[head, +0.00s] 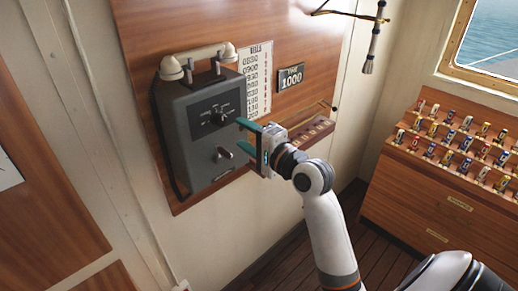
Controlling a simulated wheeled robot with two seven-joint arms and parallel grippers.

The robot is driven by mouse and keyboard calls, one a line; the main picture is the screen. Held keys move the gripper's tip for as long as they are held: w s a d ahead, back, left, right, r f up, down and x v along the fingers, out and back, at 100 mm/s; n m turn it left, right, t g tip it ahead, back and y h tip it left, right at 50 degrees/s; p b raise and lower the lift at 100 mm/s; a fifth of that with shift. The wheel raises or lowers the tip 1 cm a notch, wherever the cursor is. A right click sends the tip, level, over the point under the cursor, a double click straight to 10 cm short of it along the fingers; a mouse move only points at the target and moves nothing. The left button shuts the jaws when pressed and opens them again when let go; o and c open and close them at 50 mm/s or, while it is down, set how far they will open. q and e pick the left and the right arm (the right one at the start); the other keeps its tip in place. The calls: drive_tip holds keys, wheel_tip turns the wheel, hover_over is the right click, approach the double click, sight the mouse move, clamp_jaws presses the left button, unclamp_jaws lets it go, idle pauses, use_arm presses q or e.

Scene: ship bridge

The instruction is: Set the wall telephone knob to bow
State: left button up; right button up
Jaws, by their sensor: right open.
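The wall telephone (196,163) is a grey box with a light handset (198,60) on top, fixed to a wooden wall panel. Its knob (220,118) is small and dark, on a black dial plate with white labels in the upper half of its front. The labels are too small to read, and I cannot tell which one the knob points at. My right gripper (242,137) is open and empty, its two teal fingers reaching toward the telephone's right side. The fingertips are just right of the knob and look apart from it. My left gripper is not in view.
A metal lever (223,154) juts out below the dial. A wooden cabinet (420,205) with several coloured items stands right. A microphone-like object (373,48) hangs above.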

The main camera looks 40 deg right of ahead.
drive_tip(key=s, duration=0.3)
drive_tip(key=s+b, duration=0.1)
drive_tip(key=s, duration=0.1)
drive_tip(key=shift+d, duration=0.35)
